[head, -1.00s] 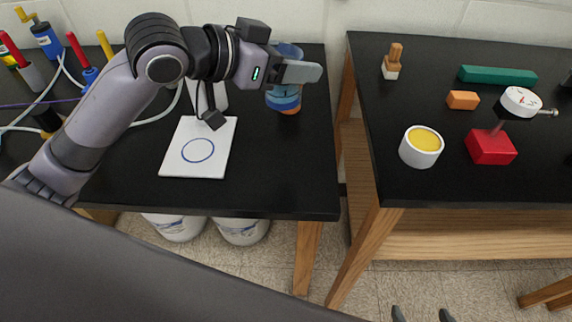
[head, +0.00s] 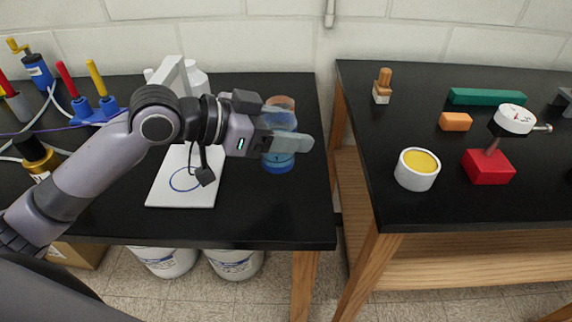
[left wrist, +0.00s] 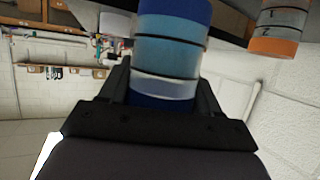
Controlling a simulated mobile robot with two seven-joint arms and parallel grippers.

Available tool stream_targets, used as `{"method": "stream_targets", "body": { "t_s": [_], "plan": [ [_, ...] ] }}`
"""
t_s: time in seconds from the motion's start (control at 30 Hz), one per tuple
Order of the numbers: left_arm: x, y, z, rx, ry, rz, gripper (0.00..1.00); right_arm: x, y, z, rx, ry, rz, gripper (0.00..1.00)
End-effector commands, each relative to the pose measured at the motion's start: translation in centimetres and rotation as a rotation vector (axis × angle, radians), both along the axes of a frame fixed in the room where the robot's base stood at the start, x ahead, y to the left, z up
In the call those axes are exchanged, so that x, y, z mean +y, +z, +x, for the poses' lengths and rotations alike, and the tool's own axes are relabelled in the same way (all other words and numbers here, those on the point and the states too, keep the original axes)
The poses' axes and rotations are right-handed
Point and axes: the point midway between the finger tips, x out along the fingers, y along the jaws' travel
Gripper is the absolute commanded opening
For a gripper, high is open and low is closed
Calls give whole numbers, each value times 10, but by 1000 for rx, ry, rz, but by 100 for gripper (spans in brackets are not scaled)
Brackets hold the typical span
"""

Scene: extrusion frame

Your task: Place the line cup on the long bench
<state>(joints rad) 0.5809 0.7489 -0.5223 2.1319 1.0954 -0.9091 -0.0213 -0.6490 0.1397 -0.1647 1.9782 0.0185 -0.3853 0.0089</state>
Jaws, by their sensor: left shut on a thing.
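My left gripper (head: 292,143) is shut on a blue banded cup (head: 279,163) over the right part of the left black bench (head: 265,215). The near finger hides part of the cup's side. In the left wrist view the cup (left wrist: 170,55) sits between the fingers, with light and dark blue bands and thin dark lines. A second cup with an orange rim (head: 281,102) stands just behind it; it also shows in the left wrist view (left wrist: 277,30). I cannot tell whether the held cup touches the bench. My right gripper is out of view.
A white card with a blue ring (head: 165,195) lies left of the cup. The right black bench (head: 470,210), across a gap, holds a white tub with yellow inside (head: 417,169), a red-based dial gauge (head: 488,166), an orange block (head: 455,121) and a green bar (head: 487,97).

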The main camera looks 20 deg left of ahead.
Motion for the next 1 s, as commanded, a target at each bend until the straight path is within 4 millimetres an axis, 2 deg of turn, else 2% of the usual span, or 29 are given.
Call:
{"method": "stream_targets", "body": {
  "t_s": [0.03, 0.1, 0.33, 0.57, 0.97, 1.0],
  "plan": [
    [0, -12, 0, 3, 0, -1, 33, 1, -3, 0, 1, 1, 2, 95],
    [0, -21, 0, 1, 1, -1, 33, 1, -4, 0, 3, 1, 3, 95],
    [0, -36, 0, 0, 1, -1, 33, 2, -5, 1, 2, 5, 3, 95],
    [0, -69, 0, 2, 1, -2, 33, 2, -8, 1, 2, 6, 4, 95],
    [0, -74, 0, -1, 0, -1, 33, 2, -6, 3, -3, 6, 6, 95],
    [0, -73, 0, -1, 1, -1, 76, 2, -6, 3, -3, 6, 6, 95]
  ]
}}
